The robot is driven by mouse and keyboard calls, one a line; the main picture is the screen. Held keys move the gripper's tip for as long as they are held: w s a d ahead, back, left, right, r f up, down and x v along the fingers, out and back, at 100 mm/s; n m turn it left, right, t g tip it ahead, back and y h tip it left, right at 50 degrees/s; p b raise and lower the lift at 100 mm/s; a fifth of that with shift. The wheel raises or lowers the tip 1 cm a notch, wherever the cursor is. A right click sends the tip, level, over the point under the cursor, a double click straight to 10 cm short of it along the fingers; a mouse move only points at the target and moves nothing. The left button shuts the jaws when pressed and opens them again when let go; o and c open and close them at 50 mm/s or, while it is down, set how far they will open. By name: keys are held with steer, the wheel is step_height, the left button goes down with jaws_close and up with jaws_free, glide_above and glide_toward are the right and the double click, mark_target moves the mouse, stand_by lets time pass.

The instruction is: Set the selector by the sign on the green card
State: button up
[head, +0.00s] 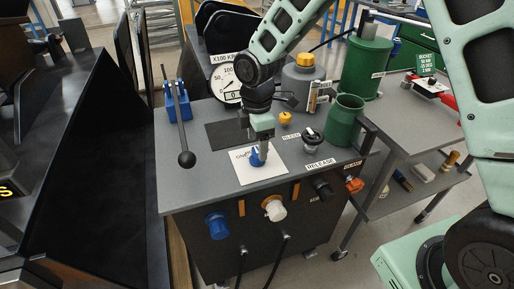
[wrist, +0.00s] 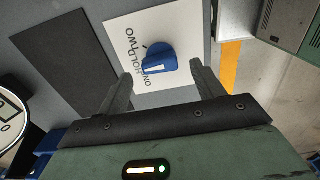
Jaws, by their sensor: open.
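The selector is a blue knob (wrist: 158,60) on a white plate (wrist: 185,25); it also shows in the head view (head: 257,157). In the wrist view, the plate's lettering reads ON, partly covered, then HOLD and TWO. A white mark on the knob faces the lettering near ON and HOLD; I cannot tell exactly which. My gripper (wrist: 165,85) is open, its fingers to either side of the knob's near edge, with nothing between them. In the head view, my gripper (head: 261,140) is right above the knob. The green card (head: 427,64) stands on the right-hand table; its small white text starts with BUCKET.
A black lever (head: 183,130) on a blue base stands left on the bench. A gauge (head: 232,82), a small yellow knob (head: 285,118), a black knob (head: 311,136) and a green cup (head: 345,118) stand around the plate. Blue and white couplers (head: 216,225) are on the front face.

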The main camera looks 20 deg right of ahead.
steer(key=shift+f, duration=1.25)
steer(key=c, duration=1)
steer(key=m, duration=0.4)
steer(key=shift+m+p, duration=0.3)
steer(key=shift+p, duration=0.1)
steer(key=m, duration=0.4)
steer(key=shift+m, duration=0.3)
